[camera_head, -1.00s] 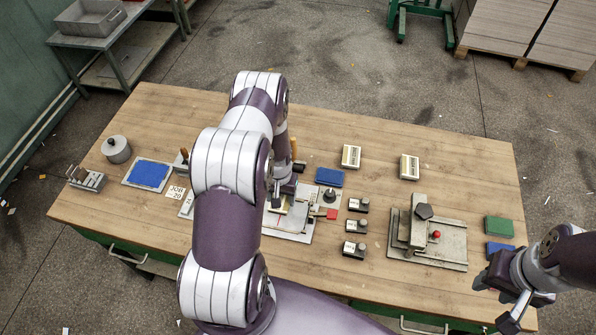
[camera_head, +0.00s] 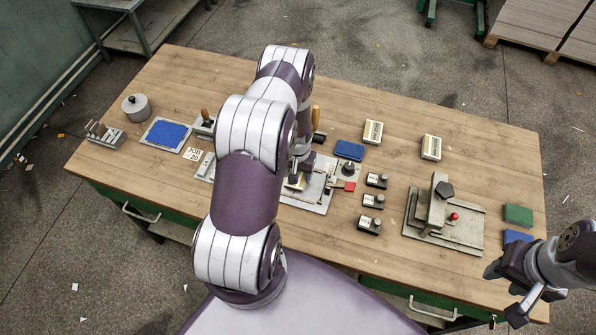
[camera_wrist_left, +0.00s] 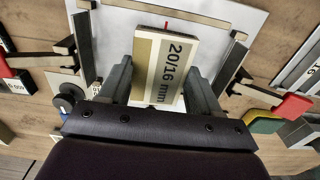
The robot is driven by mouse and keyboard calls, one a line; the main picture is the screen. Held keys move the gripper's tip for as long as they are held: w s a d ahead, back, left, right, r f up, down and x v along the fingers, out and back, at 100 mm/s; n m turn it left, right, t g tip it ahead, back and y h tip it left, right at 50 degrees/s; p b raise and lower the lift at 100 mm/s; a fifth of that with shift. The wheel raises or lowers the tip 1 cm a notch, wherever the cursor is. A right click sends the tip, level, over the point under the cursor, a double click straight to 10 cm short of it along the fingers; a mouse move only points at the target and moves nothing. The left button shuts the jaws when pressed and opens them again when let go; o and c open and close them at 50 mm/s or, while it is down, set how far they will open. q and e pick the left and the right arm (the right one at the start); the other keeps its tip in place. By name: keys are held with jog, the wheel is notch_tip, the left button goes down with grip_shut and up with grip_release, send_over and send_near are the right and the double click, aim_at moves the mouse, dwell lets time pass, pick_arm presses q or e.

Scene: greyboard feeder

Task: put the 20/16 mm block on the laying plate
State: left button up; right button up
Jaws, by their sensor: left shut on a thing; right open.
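The 20/16 mm block (camera_wrist_left: 164,66), a pale block with a dark printed label, is between the fingers of my left gripper (camera_wrist_left: 160,84) in the left wrist view. That gripper is shut on it. Beneath it is a pale plate with metal bars along its sides (camera_wrist_left: 221,20), which looks like the laying plate; it also shows in the head view (camera_head: 316,207). In the head view my left arm hides part of this plate and most of the left gripper (camera_head: 294,182). I cannot tell whether the block touches the plate. My right gripper (camera_head: 503,294) is open and empty at the right.
Several small black blocks (camera_head: 371,201) stand right of the plate. A grey fixture with a red knob (camera_head: 447,234) is farther right. A blue pad (camera_head: 349,150) lies behind the plate. A blue-topped tray (camera_head: 166,134) and grey weight (camera_head: 136,107) stand left.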

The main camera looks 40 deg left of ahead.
pick_arm(q)
jog(key=shift+w+f, duration=0.15)
jog(key=shift+w, duration=0.15)
jog(key=shift+s+d, duration=0.1)
jog(key=shift+s, duration=0.3)
pick_arm(e)
jog(key=shift+w, duration=0.2)
pick_arm(q)
jog(key=shift+w, duration=0.1)
pick_arm(e)
jog(key=shift+w, duration=0.1)
pick_arm(q)
jog(key=shift+s, duration=0.2)
pick_arm(e)
jog(key=shift+f, duration=0.1)
pick_arm(q)
jog(key=shift+f+b, duration=0.85)
jog(key=shift+b, duration=0.15)
pick_arm(e)
jog(key=shift+f, duration=0.95)
pick_arm(q)
jog(key=o, duration=1.1)
jog(key=shift+o, duration=0.2)
jog(key=shift+r, duration=0.1)
